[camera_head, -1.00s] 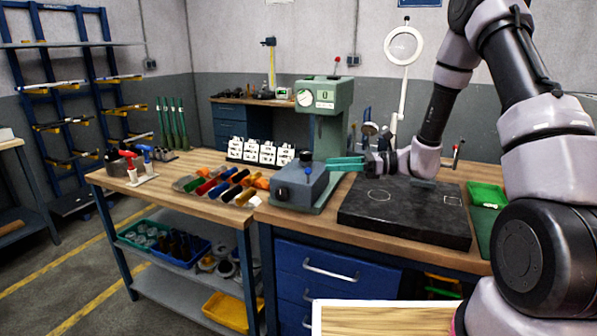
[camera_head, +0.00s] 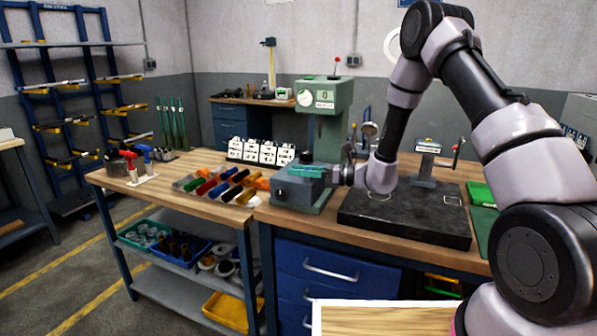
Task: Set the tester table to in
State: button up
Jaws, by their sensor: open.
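The tester is a green machine (camera_head: 327,100) with a round dial and a small display, standing on the wooden bench. Its table is a blue-grey block (camera_head: 296,192) low at the front of the tester, with a dark knob (camera_head: 306,157) at its top. My gripper (camera_head: 293,171) reaches in from the right, with teal fingers level and pointing left. The fingers overlap the top of the block in the picture, just below the knob. The jaws are open, though the gap hardly shows from this side. I cannot tell whether they touch the block or the knob.
A black surface plate (camera_head: 405,220) lies right of the tester, under my arm. A grey stand with a red-tipped lever (camera_head: 430,165) is behind it. Coloured handled pieces (camera_head: 225,185) lie close on the left. White blocks (camera_head: 260,152) stand behind them.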

jog(key=shift+a, duration=0.2)
grip_shut()
jog(key=shift+w+d, duration=0.1)
dwell(1.3)
